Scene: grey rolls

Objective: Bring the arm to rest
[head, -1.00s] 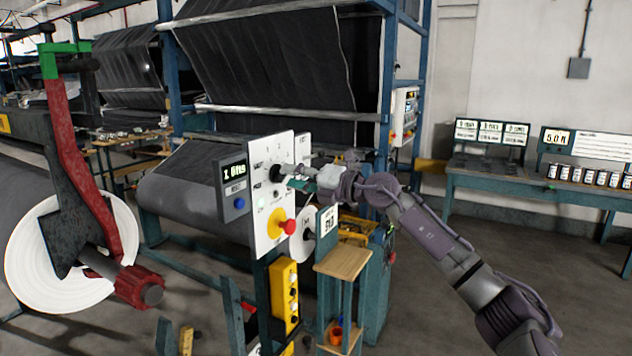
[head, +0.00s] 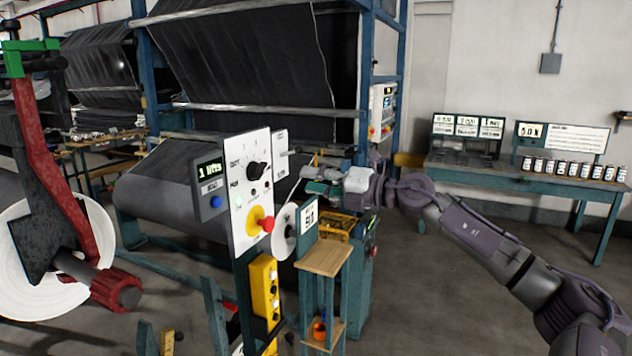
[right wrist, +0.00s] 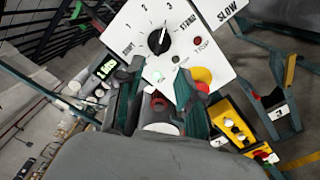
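My right arm comes in from the right in the head view. Its gripper (head: 312,181) hangs in the air to the right of the white control panel (head: 238,197), apart from it and seen side-on. The panel carries a black rotary knob (head: 257,171) and a red button on a yellow base (head: 266,224). In the right wrist view the knob (right wrist: 159,41) shows uncovered, with nothing on it. My left gripper is not in view.
A post with a red lever (head: 56,170) and a white roll (head: 20,265) stand at the left. A small wooden-topped stand (head: 324,258) and a yellow button box (head: 265,290) are below my gripper. A bench with small jars (head: 570,168) stands at right. Open floor lies between.

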